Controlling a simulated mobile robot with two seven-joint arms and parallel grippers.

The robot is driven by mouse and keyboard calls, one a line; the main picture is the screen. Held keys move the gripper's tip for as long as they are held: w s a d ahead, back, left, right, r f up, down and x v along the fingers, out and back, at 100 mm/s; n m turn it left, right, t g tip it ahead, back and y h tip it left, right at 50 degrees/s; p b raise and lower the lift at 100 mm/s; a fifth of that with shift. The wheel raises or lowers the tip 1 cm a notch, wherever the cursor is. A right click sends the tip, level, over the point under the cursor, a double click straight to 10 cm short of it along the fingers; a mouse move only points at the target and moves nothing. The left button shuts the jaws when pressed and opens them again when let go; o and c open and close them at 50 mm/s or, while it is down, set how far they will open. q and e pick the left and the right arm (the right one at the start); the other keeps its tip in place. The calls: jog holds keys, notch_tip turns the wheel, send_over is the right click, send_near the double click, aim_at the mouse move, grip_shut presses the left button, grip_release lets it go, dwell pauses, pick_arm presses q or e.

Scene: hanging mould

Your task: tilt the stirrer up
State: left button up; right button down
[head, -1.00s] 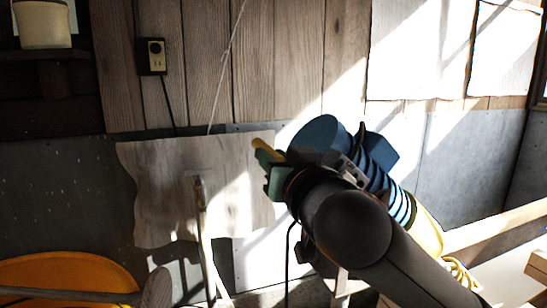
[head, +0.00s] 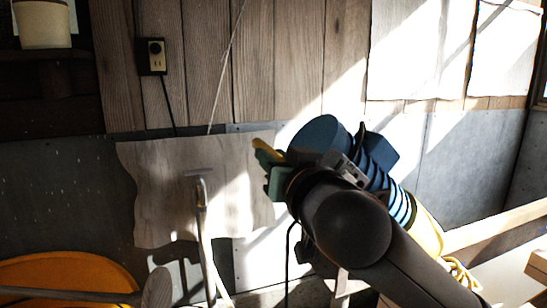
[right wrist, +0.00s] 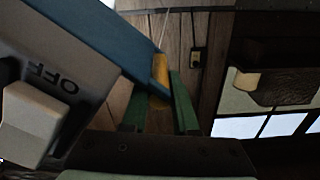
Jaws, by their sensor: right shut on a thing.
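The stirrer has a blue motor head (head: 320,137) with a ribbed dark and light blue body (head: 385,180), in the middle right of the head view. It lies tilted, and my arm hides part of it. In the right wrist view, its blue casing (right wrist: 95,35) and a grey switch box (right wrist: 40,70) marked OFF are close on the left. A yellow grip (right wrist: 160,75) sits at the end of a blue bar. My right gripper (head: 270,168) is shut on this yellow grip, between its green fingers, as the right wrist view (right wrist: 158,100) shows. My left gripper is out of view.
A pale board (head: 165,190) and a bent metal pipe (head: 203,215) are left of my gripper. An orange tub (head: 75,270) is at lower left, with a rod and round wooden end (head: 158,288) over it. A wooden beam (head: 495,225) is at right.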

jog(key=s+a+f+n+b, duration=0.1)
jog(key=a+f+n+b, duration=0.3)
jog(key=f, duration=0.7)
jog(key=shift+s+a+n, duration=0.35)
jog(key=shift+a+n, duration=0.35)
jog(key=shift+n, duration=0.1)
jog(key=c, duration=0.8)
grip_release()
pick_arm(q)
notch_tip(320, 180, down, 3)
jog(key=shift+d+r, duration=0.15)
pick_arm(e)
jog(key=shift+o, duration=0.6)
jog(key=shift+r, duration=0.2)
